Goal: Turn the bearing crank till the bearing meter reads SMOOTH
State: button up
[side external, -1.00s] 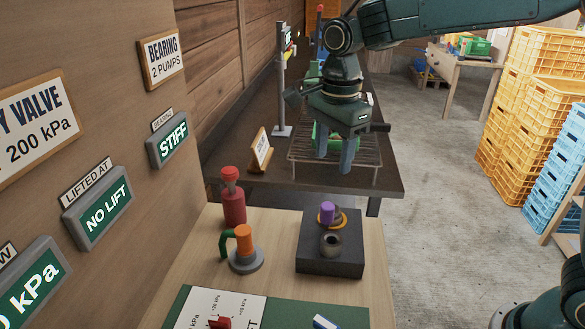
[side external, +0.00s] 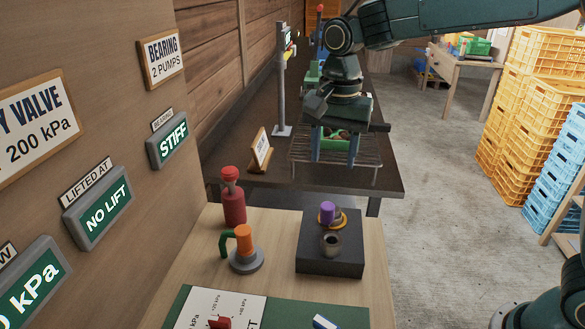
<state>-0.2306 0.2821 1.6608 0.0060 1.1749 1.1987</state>
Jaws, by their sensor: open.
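The bearing meter (side external: 173,139) on the wooden wall panel reads STIFF. Below the panel, on the light wooden bench, a dark block (side external: 330,265) bears a purple knob (side external: 327,212) at a gold ring, with a dark hollow cylinder (side external: 331,243) in front of it. An orange knob (side external: 244,239) with a green handle stands on a grey round base to its left. No label shows which of these is the bearing crank. My gripper (side external: 334,148) is open and empty, pointing down above the wire rack, behind the dark block and apart from both knobs.
A wire rack (side external: 365,163) and green crate (side external: 335,141) lie behind my gripper on the dark table. A red bottle-shaped piece (side external: 234,208) stands left on the bench. A small sign (side external: 260,152) and grey post (side external: 281,85) stand left of the rack. Yellow crates (side external: 510,140) are stacked right.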

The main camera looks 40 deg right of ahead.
aim_at(328, 205)
jog(key=m, duration=3.2)
jog(key=shift+d, duration=0.15)
jog(key=shift+f, duration=0.25)
notch_tip(328, 205, down, 13)
jog(key=shift+w+f, duration=0.15)
jog(key=shift+f, duration=0.05)
jog(key=c, duration=1)
